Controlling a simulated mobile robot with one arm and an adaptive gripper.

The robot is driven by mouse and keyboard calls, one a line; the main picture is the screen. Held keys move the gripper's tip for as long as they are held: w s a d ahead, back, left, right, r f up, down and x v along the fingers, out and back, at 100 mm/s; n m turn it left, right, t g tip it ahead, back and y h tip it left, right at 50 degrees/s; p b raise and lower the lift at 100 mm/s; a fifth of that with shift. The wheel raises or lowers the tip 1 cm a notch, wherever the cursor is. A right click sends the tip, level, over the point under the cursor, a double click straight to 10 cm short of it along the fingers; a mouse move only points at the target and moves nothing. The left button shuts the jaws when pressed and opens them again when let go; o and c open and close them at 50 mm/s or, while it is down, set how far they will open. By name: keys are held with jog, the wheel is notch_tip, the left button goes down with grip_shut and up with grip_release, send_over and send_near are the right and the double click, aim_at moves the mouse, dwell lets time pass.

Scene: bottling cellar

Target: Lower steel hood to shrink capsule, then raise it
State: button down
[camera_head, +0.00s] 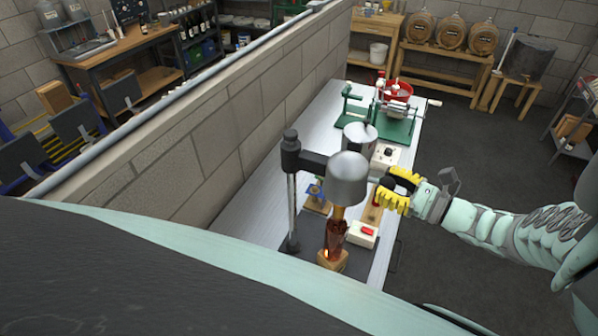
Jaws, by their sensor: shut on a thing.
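The steel hood (348,180) is a grey dome on a black arm that comes from a post (291,190) on the left. A dark reddish-brown bottle (335,240) stands upright on a wooden block (332,261) below the hood. A gold-orange part at the bottle's neck (339,213), likely the capsule, shows just under the hood's rim; its top is hidden, and I cannot tell whether it is inside the hood. My gripper (400,188), with yellow fingers, is right of the hood and shut on a black handle (404,176) beside it.
A white box with a red button (361,234) sits right of the bottle. A grey can (359,140), a box with a dial (386,154) and a green bench device (396,129) stand farther along the metal table. A block wall (215,135) runs along the left side. Floor at right is open.

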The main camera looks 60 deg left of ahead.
jog(key=shift+s+r, duration=0.1)
jog(key=shift+r, duration=0.2)
jog(key=c, duration=0.9)
grip_release()
jog(key=shift+g, duration=0.3)
jog(key=o, duration=0.4)
jog(key=shift+f, duration=0.1)
jog(key=shift+c, duration=0.2)
jog(key=v, duration=0.7)
jog(key=shift+d, duration=0.25)
